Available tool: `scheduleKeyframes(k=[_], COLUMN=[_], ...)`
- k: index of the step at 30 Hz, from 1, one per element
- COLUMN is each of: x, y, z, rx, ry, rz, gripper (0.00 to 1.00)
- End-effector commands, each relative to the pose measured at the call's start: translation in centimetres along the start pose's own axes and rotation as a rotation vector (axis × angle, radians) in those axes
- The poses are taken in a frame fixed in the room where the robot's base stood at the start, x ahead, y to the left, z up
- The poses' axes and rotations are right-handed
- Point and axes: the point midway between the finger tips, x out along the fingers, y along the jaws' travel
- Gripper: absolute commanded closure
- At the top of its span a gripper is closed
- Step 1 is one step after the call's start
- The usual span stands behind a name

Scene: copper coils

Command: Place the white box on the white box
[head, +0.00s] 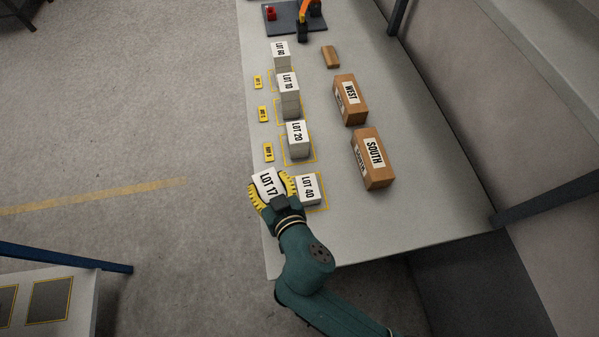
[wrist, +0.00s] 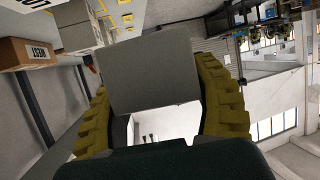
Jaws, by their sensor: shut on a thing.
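My gripper (head: 273,190) has yellow ridged fingers and is shut on a white box labelled LOT 17 (head: 266,181). In the wrist view this box (wrist: 148,72) shows as a plain grey face between the two fingers. The held box is at the table's left edge, just left of a white box labelled LOT 40 (head: 308,188), which sits in a yellow-outlined square. Its height above the table is hard to tell. Farther up the row stand white boxes labelled LOT 20 (head: 297,138), LOT 10 (head: 288,92) and another LOT box (head: 281,55), its number unclear.
Brown boxes labelled SOUTH (head: 372,158) and WEST (head: 350,99) stand right of the row, with a small brown block (head: 330,57) beyond. Yellow tags (head: 268,152) line the left edge. A dark tray (head: 290,17) is at the far end. The table's right side is clear.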

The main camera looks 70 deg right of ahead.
Motion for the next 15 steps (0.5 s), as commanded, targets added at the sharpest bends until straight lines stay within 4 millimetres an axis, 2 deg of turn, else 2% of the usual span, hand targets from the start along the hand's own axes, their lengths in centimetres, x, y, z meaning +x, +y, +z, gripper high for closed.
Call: scheduleKeyframes(k=[1, 3, 6, 9, 15], x=[-0.1, -0.3, -0.8, -0.9, 0.6], y=[2.9, 6.0, 9.0, 10.4, 10.5], z=[-1.0, -1.8, -2.4, -2.2, 1.4], rx=[0.031, 0.060, 0.090, 0.103, 0.103], ry=[0.003, -0.001, -0.006, -0.010, -0.012], rz=[0.065, 0.137, 0.205, 0.236, 0.241], gripper=[0.80, 0.80, 0.80, 0.80, 0.80])
